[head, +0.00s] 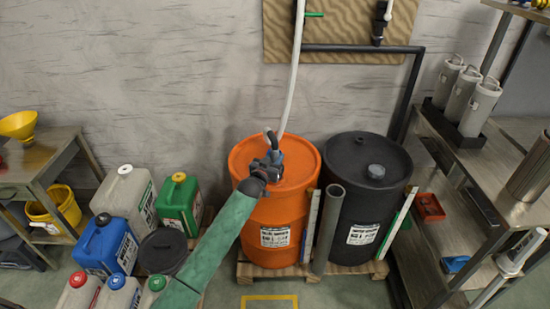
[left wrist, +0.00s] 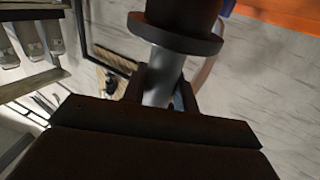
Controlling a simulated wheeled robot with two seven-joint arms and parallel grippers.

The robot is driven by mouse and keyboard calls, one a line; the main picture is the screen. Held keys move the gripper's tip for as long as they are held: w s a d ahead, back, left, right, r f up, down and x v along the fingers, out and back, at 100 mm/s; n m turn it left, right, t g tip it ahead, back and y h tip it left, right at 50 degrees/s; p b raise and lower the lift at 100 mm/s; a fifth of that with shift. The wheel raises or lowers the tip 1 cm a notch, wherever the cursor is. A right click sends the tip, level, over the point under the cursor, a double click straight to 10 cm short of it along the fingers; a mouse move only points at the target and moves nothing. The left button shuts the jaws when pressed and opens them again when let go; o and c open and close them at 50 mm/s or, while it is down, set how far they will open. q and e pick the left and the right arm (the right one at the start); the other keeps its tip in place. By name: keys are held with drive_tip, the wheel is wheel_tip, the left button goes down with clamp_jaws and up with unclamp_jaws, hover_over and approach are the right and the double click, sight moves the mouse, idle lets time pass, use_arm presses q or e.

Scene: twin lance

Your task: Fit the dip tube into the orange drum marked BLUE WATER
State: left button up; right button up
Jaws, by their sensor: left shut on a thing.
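The orange drum (head: 270,205) stands on a pallet, a white label on its front, print too small to read surely. My left gripper (head: 272,163) is over its top, arm coming from below. In the left wrist view the gripper (left wrist: 165,92) is shut around a grey cylindrical shank with a dark flange, which I take for the dip tube's head (left wrist: 160,68). A pale hose (head: 294,75) hangs down to it from above. The drum's opening and the tube's lower part are hidden, so I cannot tell whether it is inside. My right gripper is not in view.
A black drum (head: 365,185) with a grey cap stands close at right. A grey pipe (head: 328,228) stands upright before the drums. Several jerrycans, including a blue one (head: 105,246), crowd the left floor. A metal shelf (head: 465,160) is at right.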

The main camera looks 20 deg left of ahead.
use_arm(q)
drive_tip(key=shift+f+b, duration=0.7)
drive_tip(key=shift+f, duration=0.8)
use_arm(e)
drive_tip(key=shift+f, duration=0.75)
use_arm(q)
drive_tip(key=o, duration=1.2)
drive_tip(key=shift+c, duration=0.2)
drive_tip(key=shift+f, duration=0.1)
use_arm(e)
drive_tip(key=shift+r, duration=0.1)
use_arm(q)
drive_tip(key=shift+s+f, duration=0.15)
drive_tip(key=shift+s, duration=0.3)
drive_tip(key=s, duration=0.3)
drive_tip(key=s+a+b, duration=0.1)
drive_tip(key=s, duration=0.2)
drive_tip(key=shift+s+a+r+b, duration=0.15)
drive_tip(key=shift+s+r+b, duration=0.15)
drive_tip(key=shift+s, duration=0.1)
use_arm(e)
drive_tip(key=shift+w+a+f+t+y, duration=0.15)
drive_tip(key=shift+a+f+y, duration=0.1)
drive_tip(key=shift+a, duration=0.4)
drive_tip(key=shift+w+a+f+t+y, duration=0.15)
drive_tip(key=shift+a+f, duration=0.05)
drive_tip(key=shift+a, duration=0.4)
